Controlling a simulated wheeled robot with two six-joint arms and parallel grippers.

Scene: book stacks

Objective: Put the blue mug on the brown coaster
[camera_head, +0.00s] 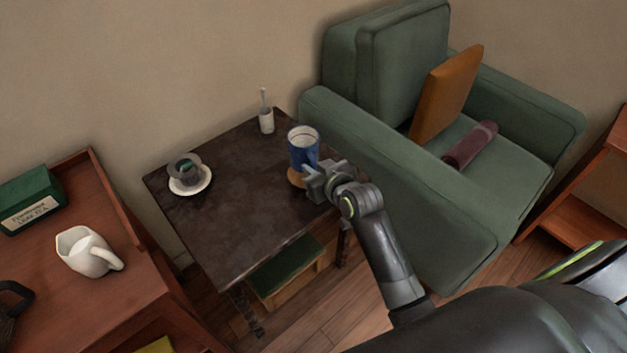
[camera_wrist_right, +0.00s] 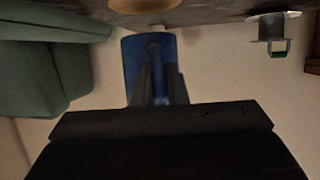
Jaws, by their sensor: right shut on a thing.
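The blue mug (camera_head: 303,148) is upright over the right part of the dark table. My right gripper (camera_head: 318,180) is shut on its handle side. In the right wrist view, which shows the scene upside down, the mug (camera_wrist_right: 131,62) sits between my fingers (camera_wrist_right: 158,88). The brown coaster (camera_head: 296,178) lies on the table just below the mug, partly hidden by mug and gripper. The coaster (camera_wrist_right: 145,4) also shows at the top of the wrist view, with a gap between it and the mug. My left gripper is not in view.
The dark table (camera_head: 235,225) has a grey cup on a white saucer (camera_head: 190,182) at left and a small white holder (camera_head: 266,121) at the back. A green armchair (camera_head: 400,170) stands close on the right. A red-brown cabinet (camera_head: 105,295) with a white pitcher (camera_head: 85,253) is at left.

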